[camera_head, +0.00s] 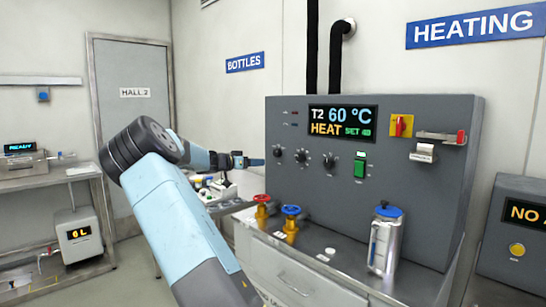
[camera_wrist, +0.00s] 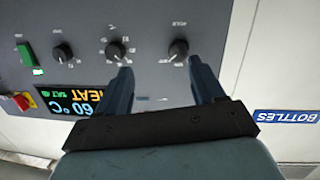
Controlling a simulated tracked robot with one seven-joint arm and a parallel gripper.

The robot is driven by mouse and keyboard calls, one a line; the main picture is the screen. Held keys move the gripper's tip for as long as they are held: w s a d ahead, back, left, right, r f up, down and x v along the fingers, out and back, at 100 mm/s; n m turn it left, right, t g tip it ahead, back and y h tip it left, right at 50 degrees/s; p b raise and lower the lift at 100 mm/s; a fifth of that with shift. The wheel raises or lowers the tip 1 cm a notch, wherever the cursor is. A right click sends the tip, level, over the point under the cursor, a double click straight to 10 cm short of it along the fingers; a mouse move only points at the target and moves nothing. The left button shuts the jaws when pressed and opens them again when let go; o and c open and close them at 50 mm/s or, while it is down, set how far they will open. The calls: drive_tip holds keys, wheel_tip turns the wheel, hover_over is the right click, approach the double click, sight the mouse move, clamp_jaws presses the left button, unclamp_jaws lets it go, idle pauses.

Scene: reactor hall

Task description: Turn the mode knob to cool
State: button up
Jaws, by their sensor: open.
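A grey control panel (camera_head: 400,215) carries three black knobs in a row: a left one (camera_head: 277,152), a middle one (camera_head: 302,155) and a right one (camera_head: 329,160). Their labels are too small to read surely, so I cannot tell which is the mode knob. The display (camera_head: 342,121) reads T2 60 °C, HEAT, SET 40. My gripper (camera_head: 259,161) is open and empty near the left knob. In the wrist view, turned upside down, that knob (camera_wrist: 178,50) lies just beyond my fingertips (camera_wrist: 159,66), nearer the right finger. Contact is not visible.
A green switch (camera_head: 360,166) and a red-and-yellow switch (camera_head: 400,125) are on the panel. Below stand a red valve (camera_head: 262,199), a blue valve (camera_head: 290,211) and a blue-capped canister (camera_head: 384,240). A bench with small items lies behind my arm.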

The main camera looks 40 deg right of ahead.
sight(275, 154)
drive_tip(key=shift+t+h, duration=0.3)
drive_tip(key=shift+h, duration=0.4)
drive_tip(key=w+d, duration=0.1)
drive_tip(key=d, duration=0.3)
drive_tip(key=w+d, duration=0.1)
drive_tip(key=d, duration=0.3)
drive_tip(key=w+d+r, duration=0.1)
drive_tip(key=d, duration=0.4)
drive_tip(key=shift+w, duration=0.2)
drive_tip(key=c, duration=1.1)
drive_tip(key=shift+o, duration=0.2)
